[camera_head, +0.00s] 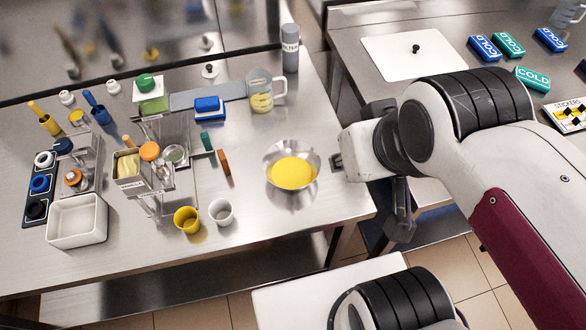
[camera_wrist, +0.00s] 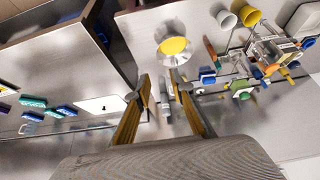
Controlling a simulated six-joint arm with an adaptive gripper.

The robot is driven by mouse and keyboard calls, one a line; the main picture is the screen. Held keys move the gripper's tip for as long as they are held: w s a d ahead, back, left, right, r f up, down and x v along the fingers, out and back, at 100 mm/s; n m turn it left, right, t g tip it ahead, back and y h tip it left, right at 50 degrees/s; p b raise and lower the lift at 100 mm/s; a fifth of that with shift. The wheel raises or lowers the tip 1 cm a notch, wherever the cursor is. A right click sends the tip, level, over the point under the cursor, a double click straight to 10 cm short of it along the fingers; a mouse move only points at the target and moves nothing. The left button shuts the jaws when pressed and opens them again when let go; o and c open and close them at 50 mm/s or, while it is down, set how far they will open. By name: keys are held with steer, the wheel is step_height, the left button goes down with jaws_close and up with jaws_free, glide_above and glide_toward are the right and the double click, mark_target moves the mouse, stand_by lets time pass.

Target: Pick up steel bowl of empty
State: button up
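The steel bowl (camera_head: 276,187) stands upright near the right edge of the steel worktable. It is not empty: a yellow mass (camera_head: 293,173) fills its bottom. In the wrist view the bowl (camera_wrist: 174,60) is seen beyond my fingertips, with the yellow inside. My gripper (camera_wrist: 160,83) is open, with a clear gap between its two fingers and nothing held. It is apart from the bowl, to its right in the head view, where my arm and wrist partly hide it.
Yellow (camera_head: 187,220) and white (camera_head: 221,212) cups stand left of the bowl. A measuring jug (camera_head: 260,96) and grey bottle (camera_head: 290,52) stand behind it. A gap separates the second table, with a white board (camera_head: 411,55) and several cold packs (camera_head: 509,43). Tabletop around the bowl is clear.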

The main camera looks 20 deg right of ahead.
stand_by(0.4)
steer(key=w+d+f+n+t+h, duration=0.1)
steer(key=w+d+f+h, duration=0.1)
steer(key=w+d, duration=0.65)
steer(key=w+d+f+n+t+h, duration=0.1)
steer(key=w+d+t+h, duration=0.1)
steer(key=w+d, duration=0.65)
steer(key=w+a+f+n+y, duration=0.1)
steer(key=w+f+n+y, duration=0.2)
steer(key=f, duration=0.4)
steer(key=w+a+f+y, duration=0.2)
steer(key=w+f+y, duration=0.1)
steer(key=w+f, duration=0.3)
steer(key=s+a+f+y, duration=0.4)
steer(key=s+y, duration=0.1)
steer(key=s+a+f+y, duration=0.2)
steer(key=s+a+y, duration=0.1)
steer(key=shift+s+f+n, duration=0.15)
steer(key=shift+f+n, duration=0.1)
steer(key=shift+n, duration=0.15)
steer(key=shift+s+a+r+y, duration=0.1)
steer(key=shift+s+a+y, duration=0.15)
steer(key=shift+s+y, duration=0.15)
